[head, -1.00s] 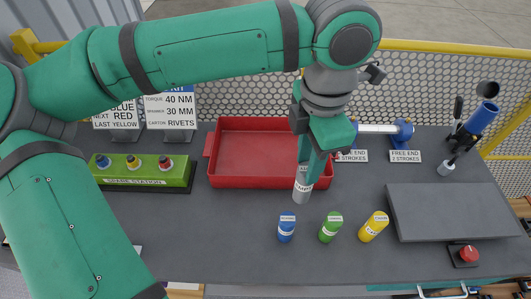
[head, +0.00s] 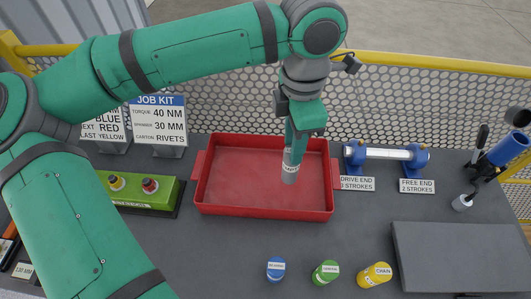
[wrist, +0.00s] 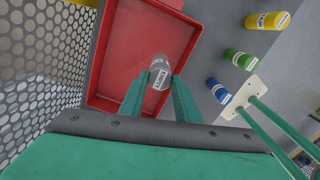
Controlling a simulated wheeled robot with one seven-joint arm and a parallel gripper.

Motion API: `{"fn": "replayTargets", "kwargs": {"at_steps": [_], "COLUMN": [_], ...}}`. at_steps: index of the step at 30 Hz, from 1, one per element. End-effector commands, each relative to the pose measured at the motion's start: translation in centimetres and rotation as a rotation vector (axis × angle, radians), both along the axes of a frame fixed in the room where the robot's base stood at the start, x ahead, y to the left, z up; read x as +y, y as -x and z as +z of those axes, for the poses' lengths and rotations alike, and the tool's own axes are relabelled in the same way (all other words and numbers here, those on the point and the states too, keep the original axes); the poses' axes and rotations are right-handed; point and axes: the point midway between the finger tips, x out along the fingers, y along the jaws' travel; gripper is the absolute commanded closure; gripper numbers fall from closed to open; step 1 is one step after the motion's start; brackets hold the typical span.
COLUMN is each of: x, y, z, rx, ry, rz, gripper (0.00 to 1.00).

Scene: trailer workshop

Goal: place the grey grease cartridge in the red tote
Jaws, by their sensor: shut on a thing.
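The grey grease cartridge (head: 290,170) is held upright in my gripper (head: 293,145), with its lower end pointing down over the red tote (head: 265,211). It also shows in the wrist view (wrist: 159,74), between the two green fingers of my gripper (wrist: 160,92), with a white label reading "EMPTY". My gripper is shut on it. The tote is a shallow open tray, and its visible floor is bare. It shows in the wrist view (wrist: 105,50) below the cartridge. I cannot tell whether the cartridge touches the tote floor.
Blue (head: 276,269), green (head: 326,272) and yellow (head: 376,274) cartridges stand in front of the tote. A green station (head: 140,193) is at left. Mesh fencing runs behind.

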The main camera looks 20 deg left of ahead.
Motion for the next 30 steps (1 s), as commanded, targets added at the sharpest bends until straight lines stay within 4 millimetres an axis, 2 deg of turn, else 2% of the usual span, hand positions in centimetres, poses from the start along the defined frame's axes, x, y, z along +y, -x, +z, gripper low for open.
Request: {"fn": "replayTargets", "kwargs": {"at_steps": [4,12,20,27,30], "x": [3.0,6.1,7.1,7.4,7.4], "y": [-1.2,-2.4,-2.9,-3.0,-3.0], "z": [-1.5,-5.5,-6.8,-9.9,-10.3], "rx": [0.003,0.002,0.001,0.002,0.001], "ry": [0.002,0.001,0.000,0.000,0.000], "rz": [0.007,0.007,0.006,0.005,0.005], "gripper": [0.96,0.96,0.96,0.96,0.96]}}
